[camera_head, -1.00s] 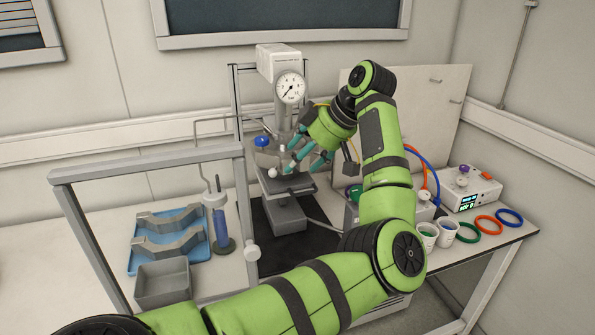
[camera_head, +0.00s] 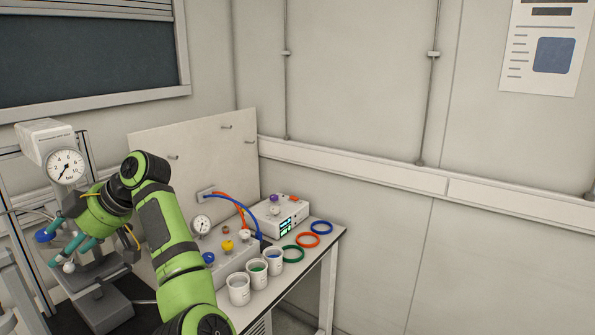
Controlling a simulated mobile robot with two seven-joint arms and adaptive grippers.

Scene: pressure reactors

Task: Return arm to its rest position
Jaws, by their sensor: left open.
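My left arm, green with dark bands, rises from the bottom left. My left gripper (camera_head: 74,252) is at the far left with its teal fingers spread. It points down and left beside the reactor, near a blue knob (camera_head: 44,236) and a small pale ball-shaped knob (camera_head: 69,267). I cannot tell whether the fingers touch the reactor. The reactor's pressure gauge (camera_head: 65,167) and white top box (camera_head: 44,138) stand above the gripper. My right gripper is not in view.
On the bench to the right stand several white cups (camera_head: 238,289), a gauge box with coloured knobs (camera_head: 228,262), and a white device with a green display (camera_head: 288,212). Green, orange and blue rings (camera_head: 321,227) lie near the bench edge. Open floor space is right of the bench.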

